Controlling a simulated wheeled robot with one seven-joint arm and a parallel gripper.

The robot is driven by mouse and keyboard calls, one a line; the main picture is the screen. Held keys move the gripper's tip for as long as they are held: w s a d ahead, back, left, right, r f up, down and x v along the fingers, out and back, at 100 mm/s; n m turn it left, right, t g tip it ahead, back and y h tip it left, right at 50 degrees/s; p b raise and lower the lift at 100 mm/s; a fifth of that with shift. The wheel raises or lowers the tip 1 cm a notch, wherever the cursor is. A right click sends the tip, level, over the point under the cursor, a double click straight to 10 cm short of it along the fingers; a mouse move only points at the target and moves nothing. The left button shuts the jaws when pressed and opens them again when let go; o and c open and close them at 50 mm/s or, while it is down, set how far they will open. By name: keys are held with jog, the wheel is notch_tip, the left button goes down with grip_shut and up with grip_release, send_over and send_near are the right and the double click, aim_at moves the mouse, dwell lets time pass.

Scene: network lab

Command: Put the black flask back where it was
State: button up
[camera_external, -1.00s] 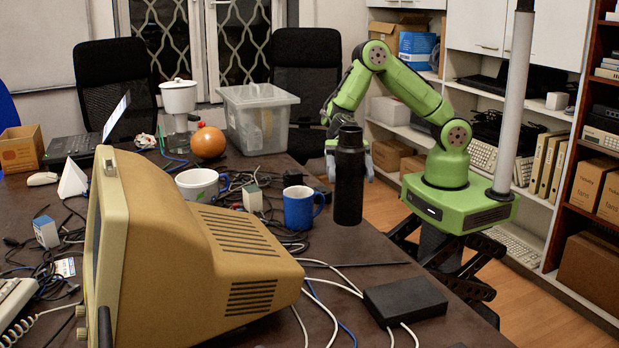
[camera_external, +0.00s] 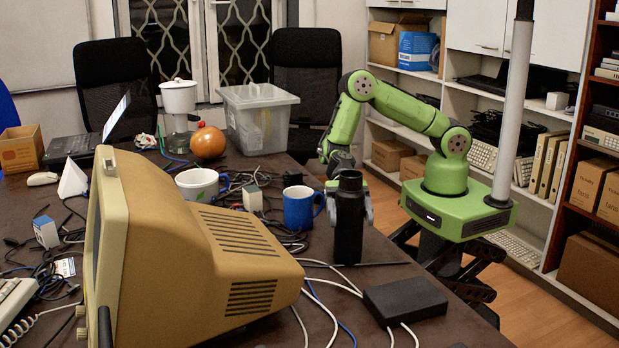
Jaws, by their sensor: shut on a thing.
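The black flask (camera_external: 348,225) stands upright at the right side of the dark table (camera_external: 372,338), right of the blue mug. Its base appears to be at the tabletop; I cannot tell whether it touches. My gripper (camera_external: 350,207) is shut on the flask from behind, with a finger showing on each side of its upper body. The flask hides the middle of my gripper.
The blue mug (camera_external: 299,207) stands just left of the flask. A black box (camera_external: 405,301) lies in front right, with white cables around it. A beige monitor (camera_external: 200,262) fills the front left. A white mug (camera_external: 198,184) and orange ball (camera_external: 208,143) are behind.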

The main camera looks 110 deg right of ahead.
jog(key=o, duration=1.5)
jog(key=shift+f, duration=0.1)
jog(key=shift+r, duration=0.25)
jog(key=p+v, duration=0.1)
jog(key=v, duration=1.1)
jog(key=s+a+r+m+g+h, duration=0.1)
jog(key=s+r+g+h, duration=0.15)
jog(key=s+h, duration=0.5)
jog(key=s+d+r+m+h, duration=0.2)
jog(key=s+d+r+m, duration=0.1)
jog(key=s+m, duration=0.1)
jog(key=s+d+r+m+t+h, duration=0.1)
jog(key=s+d+r+m+h, duration=0.2)
jog(key=s, duration=0.4)
jog(key=s+d+r+m+t+h, duration=0.1)
jog(key=s+d+r+m+h, duration=0.1)
jog(key=s+d+r+m, duration=0.1)
jog(key=shift+s+d+m+h, duration=0.2)
jog(key=shift+s+d+m, duration=0.2)
jog(key=shift+s+m, duration=0.3)
jog(key=shift+s+d+m+h, duration=0.15)
jog(key=shift+s+d+m, duration=0.25)
jog(key=shift+s+m, duration=0.35)
